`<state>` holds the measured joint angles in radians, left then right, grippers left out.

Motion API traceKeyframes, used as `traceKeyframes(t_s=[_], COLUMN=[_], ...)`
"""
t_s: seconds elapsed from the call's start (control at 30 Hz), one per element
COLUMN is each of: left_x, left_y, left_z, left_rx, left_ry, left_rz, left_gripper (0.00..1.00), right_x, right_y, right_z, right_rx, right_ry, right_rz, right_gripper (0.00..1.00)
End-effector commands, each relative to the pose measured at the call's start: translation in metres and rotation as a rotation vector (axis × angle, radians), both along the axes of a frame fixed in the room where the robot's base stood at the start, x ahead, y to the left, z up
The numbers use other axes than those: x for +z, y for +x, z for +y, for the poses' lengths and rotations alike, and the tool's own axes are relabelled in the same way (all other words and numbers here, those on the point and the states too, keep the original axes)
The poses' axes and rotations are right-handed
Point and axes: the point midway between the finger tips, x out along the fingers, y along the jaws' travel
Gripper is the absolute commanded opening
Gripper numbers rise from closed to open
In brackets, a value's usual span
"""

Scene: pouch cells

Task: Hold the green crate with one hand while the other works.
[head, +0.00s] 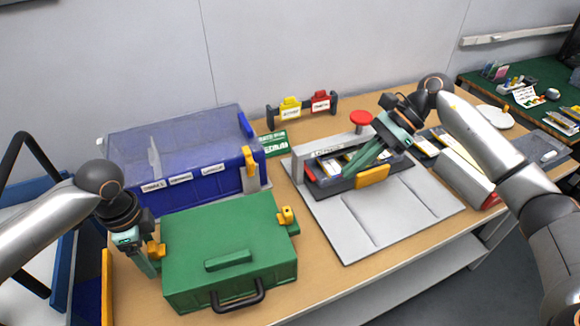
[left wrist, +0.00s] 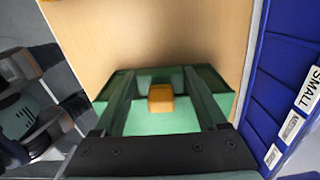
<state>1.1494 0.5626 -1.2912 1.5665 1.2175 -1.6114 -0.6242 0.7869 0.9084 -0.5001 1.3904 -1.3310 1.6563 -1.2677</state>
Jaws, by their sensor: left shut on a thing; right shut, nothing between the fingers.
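The green crate (head: 215,235) stands lidded on the front left of the table, a black handle on its front and yellow clasps on its sides. My left gripper (head: 150,262) is shut on the crate's left side, by the yellow clasp there. In the left wrist view the yellow clasp (left wrist: 160,97) shows between the fingers; the exact contact is hard to see. My right gripper (head: 352,172) is shut and empty, low over the dark tray (head: 335,187) in the grey fixture, beside a yellow block (head: 372,177). It hides part of the tray's contents.
A blue bin (head: 200,184) with a clear lid and labels stands behind the crate. A grey press plate (head: 350,240) with a red knob (head: 361,118) lies to the right. Yellow and red tagged items (head: 303,108) stand at the back. A grey and red box (head: 465,175) is further right.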

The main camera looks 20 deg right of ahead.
Motion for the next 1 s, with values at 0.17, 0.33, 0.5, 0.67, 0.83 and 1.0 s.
traceKeyframes(t_s=[0.17, 0.33, 0.5, 0.67, 0.83, 1.0], left_x=[0.001, 0.001, 0.001, 0.000, 0.008, 0.038], left_y=[0.001, 0.001, 0.000, 0.000, 0.001, 0.001], left_z=[0.000, 0.000, 0.000, 0.000, 0.000, 0.000], left_rx=[0.001, 0.002, 0.002, 0.001, 0.002, 0.000], left_ry=[-0.002, -0.002, -0.001, 0.000, -0.001, -0.002], left_rz=[-0.001, -0.001, -0.001, 0.000, -0.002, -0.004], left_gripper=[0.00, 0.83, 1.00, 1.00, 1.00, 1.00], right_x=[0.000, 0.000, 0.000, 0.000, 0.000, 0.000], right_y=[0.000, 0.000, 0.000, 0.000, 0.000, 0.000], right_z=[0.000, 0.000, 0.000, 0.000, 0.000, 0.000], right_rx=[0.000, 0.000, 0.000, 0.000, 0.001, 0.000], right_ry=[0.000, 0.000, 0.000, 0.000, 0.000, 0.000], right_rz=[0.000, 0.000, 0.000, 0.000, 0.001, 0.000], right_gripper=[0.00, 0.00, 0.00, 0.00, 0.00, 0.00])
